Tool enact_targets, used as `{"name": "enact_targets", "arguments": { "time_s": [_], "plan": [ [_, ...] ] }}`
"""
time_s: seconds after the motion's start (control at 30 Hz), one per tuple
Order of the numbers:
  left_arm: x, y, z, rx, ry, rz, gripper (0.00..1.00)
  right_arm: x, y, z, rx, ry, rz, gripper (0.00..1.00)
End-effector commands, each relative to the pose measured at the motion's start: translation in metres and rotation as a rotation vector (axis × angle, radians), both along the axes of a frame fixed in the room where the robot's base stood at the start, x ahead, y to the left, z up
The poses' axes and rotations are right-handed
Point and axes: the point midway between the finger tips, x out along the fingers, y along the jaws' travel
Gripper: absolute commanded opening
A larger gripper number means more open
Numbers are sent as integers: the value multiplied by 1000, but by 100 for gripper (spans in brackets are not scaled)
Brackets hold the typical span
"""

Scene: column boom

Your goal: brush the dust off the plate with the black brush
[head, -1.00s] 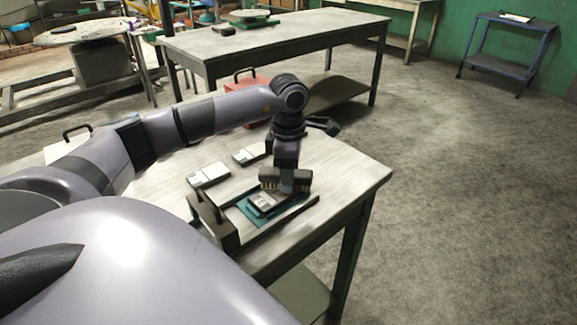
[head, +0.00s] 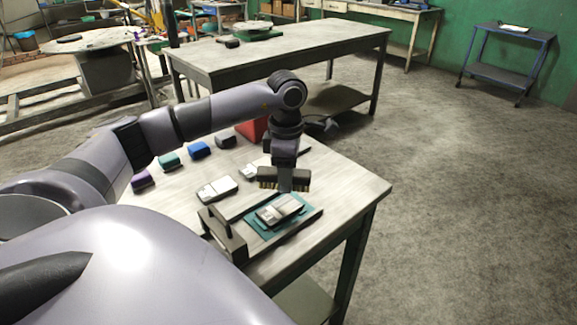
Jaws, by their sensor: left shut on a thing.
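My left gripper (head: 286,163) points down over the near table and is shut on the black brush (head: 268,176), a wide dark block with pale yellowish bristles underneath. The plate (head: 279,210) is small, grey and whitish, and lies on a teal mat (head: 257,227) in front of a dark fixture. The brush is at the plate's far side and looks slightly above it; I cannot tell whether the bristles touch. The plate is too small in view to tell how much dust is on it. My right gripper is not in view.
A dark fixture (head: 223,236) with an upright post borders the mat. A similar pale plate (head: 217,190) lies to the left. Purple (head: 142,179), green (head: 170,160), blue (head: 199,150) and dark blocks line the table's far left. A red box (head: 251,130) stands behind.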

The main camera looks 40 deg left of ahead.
Motion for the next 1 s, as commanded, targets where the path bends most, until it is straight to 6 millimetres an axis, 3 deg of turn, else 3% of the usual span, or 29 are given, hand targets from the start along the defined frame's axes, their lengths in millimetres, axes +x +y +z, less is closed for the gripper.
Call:
{"name": "enact_targets", "arguments": {
  "time_s": [0.1,0.27,0.87,1.0],
  "plan": [
    [-1,2,15,0,-1,2,16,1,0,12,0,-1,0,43],
    [-2,3,24,-1,-1,4,16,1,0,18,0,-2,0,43],
    [-2,2,24,-1,-2,-2,16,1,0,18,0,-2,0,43],
    [-1,-9,23,-4,-2,-107,16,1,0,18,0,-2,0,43]
  ]
}}
